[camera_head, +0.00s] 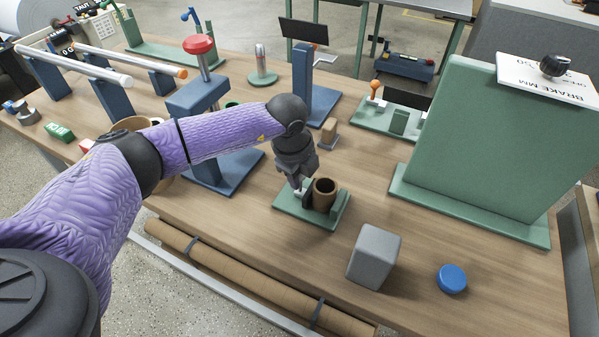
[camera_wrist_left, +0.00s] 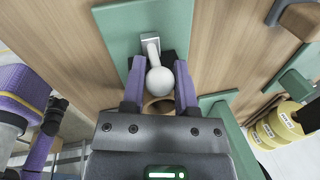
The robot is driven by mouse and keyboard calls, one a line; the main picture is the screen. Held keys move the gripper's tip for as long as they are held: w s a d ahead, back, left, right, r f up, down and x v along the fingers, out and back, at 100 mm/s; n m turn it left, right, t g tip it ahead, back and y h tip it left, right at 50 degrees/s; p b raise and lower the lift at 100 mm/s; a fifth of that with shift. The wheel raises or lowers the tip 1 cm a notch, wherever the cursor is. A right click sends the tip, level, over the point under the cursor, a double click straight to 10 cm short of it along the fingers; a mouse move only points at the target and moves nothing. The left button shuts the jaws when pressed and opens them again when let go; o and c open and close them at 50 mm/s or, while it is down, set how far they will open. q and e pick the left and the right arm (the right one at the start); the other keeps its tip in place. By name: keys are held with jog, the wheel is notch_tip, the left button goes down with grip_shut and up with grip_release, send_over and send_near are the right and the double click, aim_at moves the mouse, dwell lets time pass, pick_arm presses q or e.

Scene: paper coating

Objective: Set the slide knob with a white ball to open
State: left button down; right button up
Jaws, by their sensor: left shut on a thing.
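The slide knob with a white ball (camera_wrist_left: 160,81) shows in the left wrist view. Its pale stem rises from a small metal block on a green plate (camera_wrist_left: 115,25). My left gripper (camera_wrist_left: 158,64) is shut on the knob, one finger on each side of the ball. In the head view my left gripper (camera_head: 298,187) reaches down over the small green base plate (camera_head: 290,207). Only a bit of white shows there between the fingers; the rest of the knob is hidden. My right gripper is not in view.
A brown ring (camera_head: 325,194) stands on the same plate, right of the gripper. A grey block (camera_head: 374,257) and a blue disc (camera_head: 451,278) lie nearer the front edge. A large green housing (camera_head: 475,140) stands right. An orange-ball lever (camera_head: 375,87) is behind.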

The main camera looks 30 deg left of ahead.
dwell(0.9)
pick_arm(q)
jog(key=shift+a+r+p, duration=0.1)
jog(key=shift+a+p, duration=0.2)
jog(key=shift+a, duration=0.75)
jog(key=shift+c, duration=2)
grip_release()
notch_tip(320, 180, up, 10)
jog(key=s+p, duration=0.2)
jog(key=shift+f+p, duration=0.2)
jog(key=shift+p, duration=0.15)
jog(key=shift+a, duration=0.1)
